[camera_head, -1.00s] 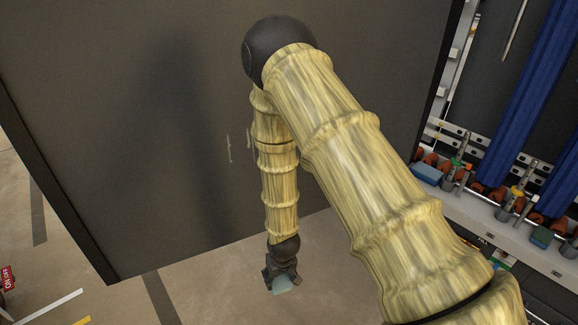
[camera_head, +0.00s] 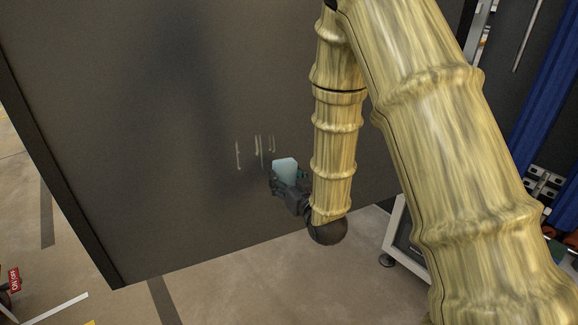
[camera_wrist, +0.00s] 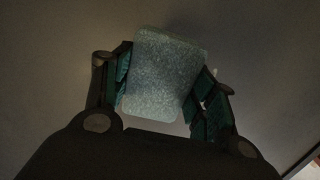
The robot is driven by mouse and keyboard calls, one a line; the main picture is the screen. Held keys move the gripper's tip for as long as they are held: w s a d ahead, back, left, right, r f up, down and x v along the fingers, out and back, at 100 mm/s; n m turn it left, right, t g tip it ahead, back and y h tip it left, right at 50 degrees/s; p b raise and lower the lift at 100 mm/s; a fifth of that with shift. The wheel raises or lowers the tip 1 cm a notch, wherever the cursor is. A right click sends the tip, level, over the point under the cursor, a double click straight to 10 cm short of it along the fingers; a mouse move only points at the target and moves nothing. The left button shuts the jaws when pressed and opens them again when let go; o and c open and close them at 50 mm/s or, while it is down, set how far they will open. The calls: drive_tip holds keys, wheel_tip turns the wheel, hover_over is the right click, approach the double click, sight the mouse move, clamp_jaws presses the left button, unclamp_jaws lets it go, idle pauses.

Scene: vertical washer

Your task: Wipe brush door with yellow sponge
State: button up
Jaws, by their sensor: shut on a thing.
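The brush door (camera_head: 150,140) is a large dark grey panel filling the left and middle of the head view. Several pale vertical streaks (camera_head: 257,146) mark its lower part. My gripper (camera_head: 288,182) is shut on a pale blue sponge (camera_head: 285,170), just below and right of the streaks. No yellow sponge shows. In the wrist view the sponge (camera_wrist: 163,75) sits between the two teal-padded fingers, its broad face in view, with the grey panel behind it. I cannot tell whether the sponge touches the door.
A tall blue brush (camera_head: 548,85) stands at the right edge. A white-framed part (camera_head: 397,228) stands low on the right, partly behind my arm. Beige floor (camera_head: 240,290) is open below the door. A red ON/OFF sign (camera_head: 14,280) is at far left.

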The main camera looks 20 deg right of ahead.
sight(263, 153)
drive_tip(key=shift+t, duration=0.6)
drive_tip(key=r, duration=0.5)
drive_tip(key=shift+s+d+r, duration=0.1)
drive_tip(key=shift+s+d, duration=0.15)
drive_tip(key=shift+d, duration=0.05)
drive_tip(key=shift+w+a+p, duration=0.15)
drive_tip(key=shift+w+p, duration=0.1)
drive_tip(key=shift+w, duration=1.25)
drive_tip(key=shift+w+a+p, duration=0.15)
drive_tip(key=shift+w+p, duration=0.1)
drive_tip(key=shift+w, duration=1.2)
drive_tip(key=shift+w+a, duration=0.1)
drive_tip(key=shift+w, duration=0.85)
drive_tip(key=shift+a, duration=0.1)
